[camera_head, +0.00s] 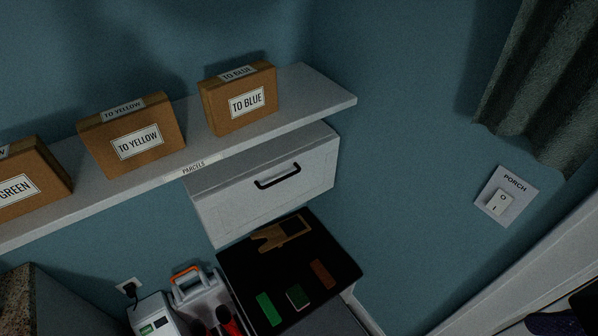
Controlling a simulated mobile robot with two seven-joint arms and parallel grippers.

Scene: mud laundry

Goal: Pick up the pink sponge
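I see no clearly pink sponge in the head view. A black surface (262,268) below the white drawer bears a flat green block (269,309), a dark green block with a pale edge (298,297) and a reddish-brown block (322,274). A wooden forked piece (283,234) lies at its back. I cannot tell if any of these blocks is a sponge. Neither of my grippers is in view.
A white shelf (335,98) bears boxes labelled "TO YELLOW" (133,141), "TO BLUE" (240,100) and "GREEN" (28,180). A white drawer (300,190) is below. A grey caddy with an orange handle (186,273) stands at lower left. A "PORCH" switch (500,201) is on the right wall.

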